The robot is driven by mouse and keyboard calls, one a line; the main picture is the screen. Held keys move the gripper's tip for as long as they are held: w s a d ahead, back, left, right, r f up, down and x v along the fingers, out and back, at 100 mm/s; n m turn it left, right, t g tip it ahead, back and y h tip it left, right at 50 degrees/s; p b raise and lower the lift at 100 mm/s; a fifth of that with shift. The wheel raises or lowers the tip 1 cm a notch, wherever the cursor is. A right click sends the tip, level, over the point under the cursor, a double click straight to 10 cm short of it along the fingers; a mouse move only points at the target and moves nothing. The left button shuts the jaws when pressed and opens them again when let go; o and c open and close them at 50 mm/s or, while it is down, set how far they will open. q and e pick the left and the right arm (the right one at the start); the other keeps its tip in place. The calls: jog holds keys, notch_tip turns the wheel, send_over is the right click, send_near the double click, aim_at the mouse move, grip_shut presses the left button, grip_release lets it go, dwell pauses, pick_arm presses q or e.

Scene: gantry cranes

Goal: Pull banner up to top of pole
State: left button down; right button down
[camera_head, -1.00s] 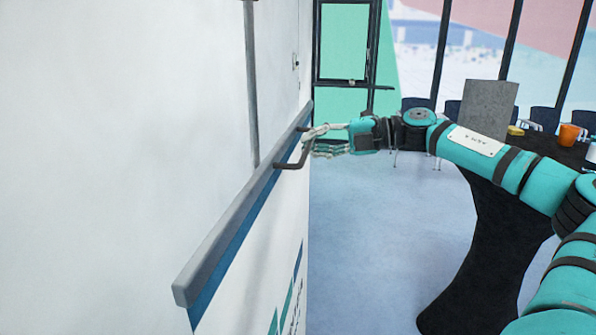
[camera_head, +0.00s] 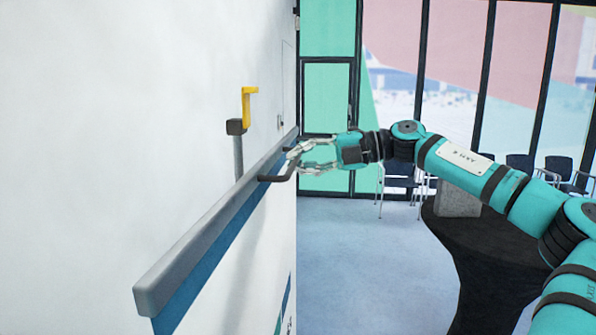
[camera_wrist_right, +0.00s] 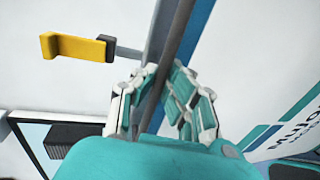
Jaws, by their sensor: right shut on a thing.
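The banner's grey top bar (camera_head: 205,235) runs along the white wall, with a blue band and printed white fabric below it. A dark handle (camera_head: 270,179) sticks out from this bar. My right gripper (camera_head: 292,158) is shut on the handle in the head view. In the right wrist view, a dark bar passes between the fingers of my right gripper (camera_wrist_right: 158,100). The pole (camera_head: 239,158) stands behind the banner bar, its top above the bar. A yellow hook (camera_head: 248,102) sits on the pole's dark top, and also shows in the wrist view (camera_wrist_right: 75,47). My left gripper is out of view.
The white wall (camera_head: 100,120) fills the left side. A dark table (camera_head: 490,235) with a grey block (camera_head: 459,197) stands at right, partly behind my right arm. Chairs (camera_head: 399,175) line the windows at the back. The blue floor (camera_head: 360,270) between wall and table is clear.

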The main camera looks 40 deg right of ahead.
jog(key=shift+d+r, duration=0.1)
jog(key=shift+r, duration=1.85)
jog(key=c, duration=1.7)
grip_release()
jog(key=shift+o, duration=0.2)
jog(key=shift+f, duration=0.25)
jog(key=shift+s+d, duration=0.1)
jog(key=shift+s, duration=0.05)
jog(key=v, duration=1.2)
jog(key=shift+f, duration=0.15)
